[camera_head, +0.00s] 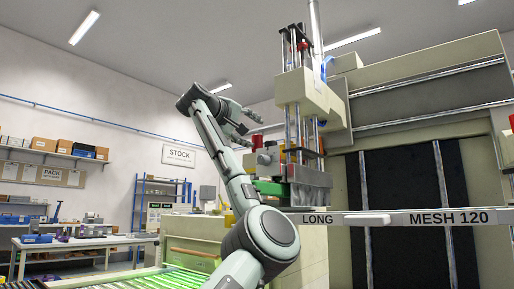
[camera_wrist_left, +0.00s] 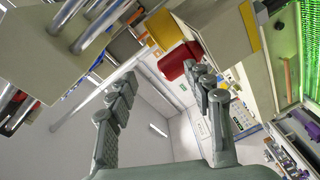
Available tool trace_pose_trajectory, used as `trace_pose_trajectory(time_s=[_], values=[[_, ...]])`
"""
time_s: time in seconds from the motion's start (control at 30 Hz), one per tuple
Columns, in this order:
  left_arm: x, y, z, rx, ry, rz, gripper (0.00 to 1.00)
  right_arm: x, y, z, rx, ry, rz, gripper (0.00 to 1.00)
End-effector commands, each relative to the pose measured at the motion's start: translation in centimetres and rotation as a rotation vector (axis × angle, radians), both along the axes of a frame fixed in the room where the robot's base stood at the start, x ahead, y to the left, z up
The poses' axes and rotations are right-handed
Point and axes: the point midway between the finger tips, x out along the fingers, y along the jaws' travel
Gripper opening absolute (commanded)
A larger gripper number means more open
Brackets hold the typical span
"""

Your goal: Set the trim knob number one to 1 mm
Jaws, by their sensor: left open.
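A red knob (camera_head: 257,141) sits on the left side of the press head, close to my left gripper (camera_head: 252,128). In the left wrist view a red knob (camera_wrist_left: 174,62) with a yellow part (camera_wrist_left: 163,30) beside it shows just beyond the fingertips. My left gripper (camera_wrist_left: 160,72) is open with nothing between its fingers. Its right finger overlaps the edge of the knob there. I cannot tell whether finger and knob touch. No number or scale reading is legible on the knob. My right gripper is out of view.
The press head (camera_head: 310,95) with its metal rods stands just right of the gripper. A rail labelled LONG and MESH 120 (camera_head: 400,218) runs below. A green slatted conveyor (camera_head: 170,277) lies low at left. Shelves and a bench (camera_head: 80,240) stand far left.

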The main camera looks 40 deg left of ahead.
Motion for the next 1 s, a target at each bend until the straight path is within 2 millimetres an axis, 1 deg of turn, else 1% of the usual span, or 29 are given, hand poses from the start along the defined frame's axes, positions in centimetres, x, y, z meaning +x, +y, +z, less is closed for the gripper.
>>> trace_pose_trajectory(time_s=[0.03, 0.3, 0.4, 0.5, 0.6, 0.67, 0.77, 1.0], values=[[-0.3, 0.6, -0.4, 0.108, 0.024, -0.032, 0.51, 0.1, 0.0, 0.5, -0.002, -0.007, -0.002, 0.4], [-1.6, 2.5, -1.4, 0.761, 0.081, -0.213, 0.51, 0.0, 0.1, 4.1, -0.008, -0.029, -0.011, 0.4], [-2.1, 2.8, -1.7, 0.953, 0.072, -0.258, 0.51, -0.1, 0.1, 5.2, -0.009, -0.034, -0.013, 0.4], [-2.5, 3.1, -1.8, 1.075, 0.059, -0.28, 0.51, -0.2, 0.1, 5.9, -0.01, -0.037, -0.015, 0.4], [-2.5, 3.1, -1.8, 1.132, 0.053, -0.29, 0.51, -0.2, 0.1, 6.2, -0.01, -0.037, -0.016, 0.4], [-2.1, 3.0, -1.7, 1.142, 0.052, -0.292, 0.51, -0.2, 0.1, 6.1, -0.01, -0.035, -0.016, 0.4], [-0.8, 2.8, -1.6, 1.143, 0.052, -0.294, 0.51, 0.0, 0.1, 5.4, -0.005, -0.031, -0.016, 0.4], [3.1, 2.5, -1.6, 1.141, 0.054, -0.292, 0.51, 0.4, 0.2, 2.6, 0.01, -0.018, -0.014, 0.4]])
